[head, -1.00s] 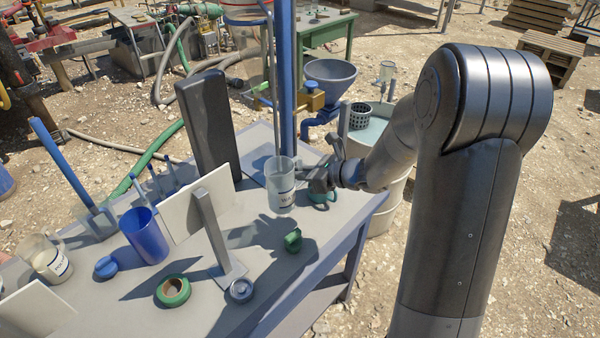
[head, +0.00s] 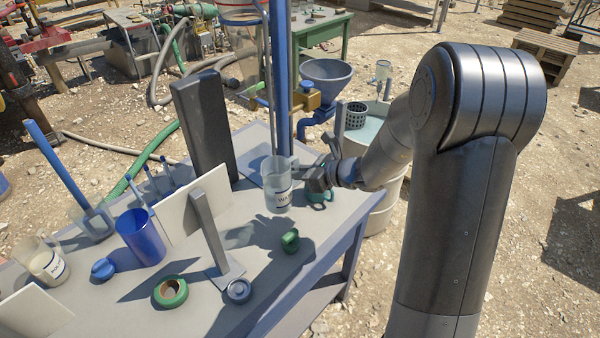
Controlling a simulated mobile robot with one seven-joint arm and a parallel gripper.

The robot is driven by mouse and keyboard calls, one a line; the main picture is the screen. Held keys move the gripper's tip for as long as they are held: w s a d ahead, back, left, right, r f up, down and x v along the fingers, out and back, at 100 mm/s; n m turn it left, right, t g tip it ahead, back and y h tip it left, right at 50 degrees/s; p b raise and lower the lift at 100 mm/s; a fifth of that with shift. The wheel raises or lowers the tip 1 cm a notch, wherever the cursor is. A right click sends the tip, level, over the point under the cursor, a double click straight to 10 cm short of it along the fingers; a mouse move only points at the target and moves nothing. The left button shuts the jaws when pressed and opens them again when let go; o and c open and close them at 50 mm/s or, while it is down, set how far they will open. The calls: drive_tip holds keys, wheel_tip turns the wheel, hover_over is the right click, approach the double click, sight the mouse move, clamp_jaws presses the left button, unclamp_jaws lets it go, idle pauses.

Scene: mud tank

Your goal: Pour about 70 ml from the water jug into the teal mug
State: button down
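The clear water jug (head: 277,190), with a white label, is upright over the far right part of the table. Its shadow lies apart from its base, so it seems raised a little. My gripper (head: 308,179) comes from the right and is closed at the jug's handle side; the fingers are small in this view. A teal mug (head: 319,196) stands just right of the jug, partly hidden under my gripper. A smaller dark green cup (head: 290,241) sits nearer the front edge.
A second labelled jug (head: 46,262) stands at the far left. A blue cup (head: 141,238), white panel (head: 178,221), grey stand (head: 226,272), green tape roll (head: 170,292) and tall dark block (head: 203,125) crowd the table. A blue post (head: 281,80) rises behind the jug.

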drive_tip(key=w+d+r+n+g+y, duration=0.1)
drive_tip(key=w+d+r+n+g, duration=0.15)
drive_tip(key=w+d, duration=0.4)
drive_tip(key=w+d+r+n+g+y, duration=0.1)
drive_tip(key=w+d+r+n+g, duration=0.15)
drive_tip(key=w+d, duration=0.4)
drive_tip(key=w+d+f+m+t, duration=0.1)
drive_tip(key=w+d+f+m, duration=0.1)
drive_tip(key=w+f, duration=1.2)
drive_tip(key=shift+d+f+t, duration=0.3)
drive_tip(key=shift+d+t, duration=0.1)
drive_tip(key=shift+d, duration=0.4)
drive_tip(key=shift+r+h, duration=0.2)
drive_tip(key=shift+h, duration=0.1)
drive_tip(key=s+a+r+n+t+h, duration=0.2)
drive_tip(key=s+r+n+t, duration=0.2)
drive_tip(key=r+n, duration=0.2)
drive_tip(key=shift+s+a+r+n+t, duration=0.3)
drive_tip(key=shift+s+r, duration=0.1)
drive_tip(key=shift+r, duration=0.2)
